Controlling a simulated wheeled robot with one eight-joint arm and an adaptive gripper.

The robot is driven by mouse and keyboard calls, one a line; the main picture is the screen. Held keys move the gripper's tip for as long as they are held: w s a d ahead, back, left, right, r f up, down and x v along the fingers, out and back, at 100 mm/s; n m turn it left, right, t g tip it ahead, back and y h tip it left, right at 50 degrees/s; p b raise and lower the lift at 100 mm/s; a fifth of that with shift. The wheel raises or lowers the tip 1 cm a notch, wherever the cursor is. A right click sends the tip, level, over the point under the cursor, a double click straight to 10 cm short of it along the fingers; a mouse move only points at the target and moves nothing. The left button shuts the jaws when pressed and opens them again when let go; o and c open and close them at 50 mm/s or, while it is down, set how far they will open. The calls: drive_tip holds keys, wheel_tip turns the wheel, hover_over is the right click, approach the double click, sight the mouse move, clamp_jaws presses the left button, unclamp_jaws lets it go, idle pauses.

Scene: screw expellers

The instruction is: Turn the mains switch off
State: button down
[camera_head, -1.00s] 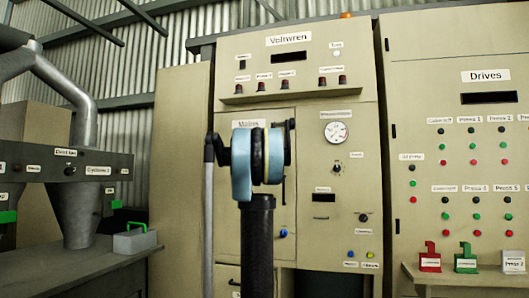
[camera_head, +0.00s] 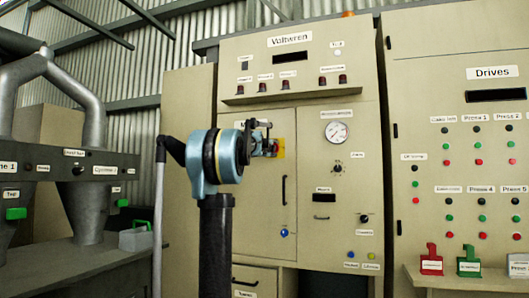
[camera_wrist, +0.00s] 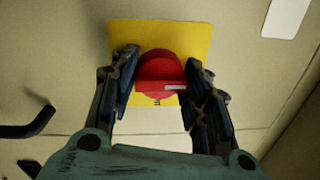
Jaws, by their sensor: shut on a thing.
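The mains switch is a red rotary knob (camera_wrist: 160,72) on a square yellow plate (camera_wrist: 190,38), set on the beige cabinet door. In the wrist view a white mark lies on the right part of its crossbar, which is roughly level. In the head view the yellow plate (camera_head: 281,148) shows just right of my gripper (camera_head: 268,145). My gripper (camera_wrist: 160,85) is shut on the red knob, one dark finger on each side. The fingers cover parts of the plate, and my arm covers much of the Mains label in the head view.
The door has a vertical black handle (camera_head: 284,190) and a blue knob (camera_head: 284,233) below. A round gauge (camera_head: 337,132) is to the right, and the Drives panel (camera_head: 470,170) with several buttons is further right. A hopper with a duct (camera_head: 88,130) stands at left.

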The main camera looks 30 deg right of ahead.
drive_tip(key=shift+w+a+f, duration=0.1)
drive_tip(key=shift+w, duration=0.05)
drive_tip(key=c, duration=0.9)
unclamp_jaws()
drive_tip(key=shift+w+f, duration=0.1)
drive_tip(key=v, duration=1.2)
